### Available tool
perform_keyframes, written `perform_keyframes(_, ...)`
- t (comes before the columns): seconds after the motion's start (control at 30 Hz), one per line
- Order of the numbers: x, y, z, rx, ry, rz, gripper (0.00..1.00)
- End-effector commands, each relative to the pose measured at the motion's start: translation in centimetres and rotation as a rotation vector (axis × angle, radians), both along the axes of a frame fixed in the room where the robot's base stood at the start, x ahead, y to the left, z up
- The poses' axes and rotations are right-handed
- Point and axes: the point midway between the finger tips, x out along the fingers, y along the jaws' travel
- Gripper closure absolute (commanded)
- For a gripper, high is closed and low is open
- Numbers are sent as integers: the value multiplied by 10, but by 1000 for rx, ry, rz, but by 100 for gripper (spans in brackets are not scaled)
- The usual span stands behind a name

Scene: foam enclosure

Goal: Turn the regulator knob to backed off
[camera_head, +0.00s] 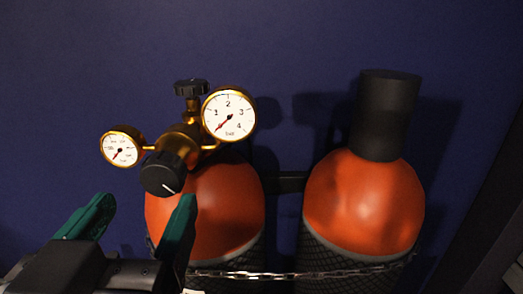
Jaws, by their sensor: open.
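The regulator knob (161,174) is a black ribbed cap with a white pointer line, on the front of a brass regulator body (180,138). The line points toward the lower right. A larger gauge (229,114) sits at the upper right of the body and a smaller gauge (121,147) at the left. Both needles point to the lower left. My gripper (140,208) is open, with green fingers at the lower left. The fingertips are below the knob, one to each side of it in the picture.
The regulator sits at the top of an orange cylinder (228,205), with a black valve handwheel (191,87) above. A second orange cylinder (364,200) with a dark cap (387,115) stands at the right. A chain (310,274) crosses both. A dark blue wall (300,45) is behind.

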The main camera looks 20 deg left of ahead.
Motion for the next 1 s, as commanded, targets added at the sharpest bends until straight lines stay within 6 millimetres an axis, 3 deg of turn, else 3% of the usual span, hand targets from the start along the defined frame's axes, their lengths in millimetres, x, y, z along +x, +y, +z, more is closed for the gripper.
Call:
perform_keyframes(0.1, 20, 7, 2, -3, 1, -2, 24)
perform_keyframes(0.3, 42, 16, 1, -1, 1, -1, 24)
perform_keyframes(0.7, 49, 18, -1, 0, 0, 1, 24)
perform_keyframes(1.0, 48, 18, 0, 0, 1, 1, 52)
